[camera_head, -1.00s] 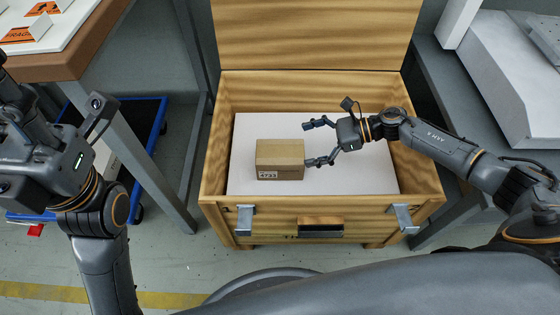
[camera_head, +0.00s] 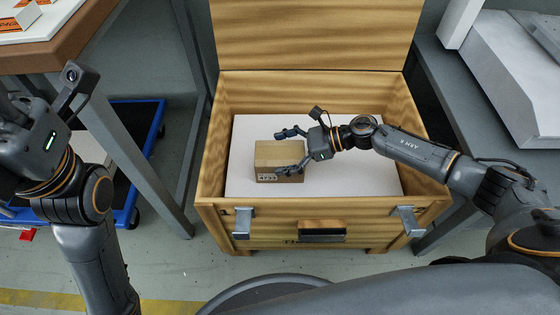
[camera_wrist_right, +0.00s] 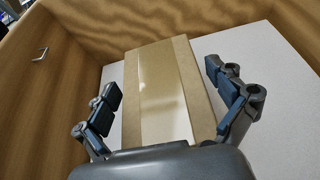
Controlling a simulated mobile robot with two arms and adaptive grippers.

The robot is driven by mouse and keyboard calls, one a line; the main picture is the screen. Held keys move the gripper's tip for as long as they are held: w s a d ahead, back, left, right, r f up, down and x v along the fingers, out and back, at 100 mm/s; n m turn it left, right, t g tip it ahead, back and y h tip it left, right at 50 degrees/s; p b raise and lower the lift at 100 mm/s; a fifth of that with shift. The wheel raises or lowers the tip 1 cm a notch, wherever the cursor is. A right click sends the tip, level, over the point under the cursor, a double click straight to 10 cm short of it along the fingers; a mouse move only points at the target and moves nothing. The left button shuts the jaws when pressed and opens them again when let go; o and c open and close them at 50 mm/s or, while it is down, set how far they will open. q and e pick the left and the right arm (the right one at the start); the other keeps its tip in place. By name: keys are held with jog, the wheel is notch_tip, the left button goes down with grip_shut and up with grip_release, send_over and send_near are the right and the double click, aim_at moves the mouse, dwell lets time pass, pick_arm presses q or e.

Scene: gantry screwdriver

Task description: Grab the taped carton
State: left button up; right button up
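The taped carton (camera_head: 270,156) is a small brown box with a printed label on its front side. It lies on a white surface inside the open wooden crate (camera_head: 212,180). My right gripper (camera_head: 283,152) is open, its fingers reaching over the right part of the carton. In the right wrist view the carton (camera_wrist_right: 160,85), with a pale tape strip along its top, shows between the two spread fingers (camera_wrist_right: 172,107). Gaps show on both sides; I cannot tell how low the fingertips are. My left gripper is at the left edge, its fingers mostly out of the picture.
The crate's lid (camera_head: 310,35) stands open at the back. A brown-topped table (camera_head: 70,50) is at the left, with a blue dolly (camera_head: 140,125) beneath it. A grey bench (camera_head: 440,75) is at the right. White surface is free around the carton.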

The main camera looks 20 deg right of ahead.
jog(key=c, duration=1.1)
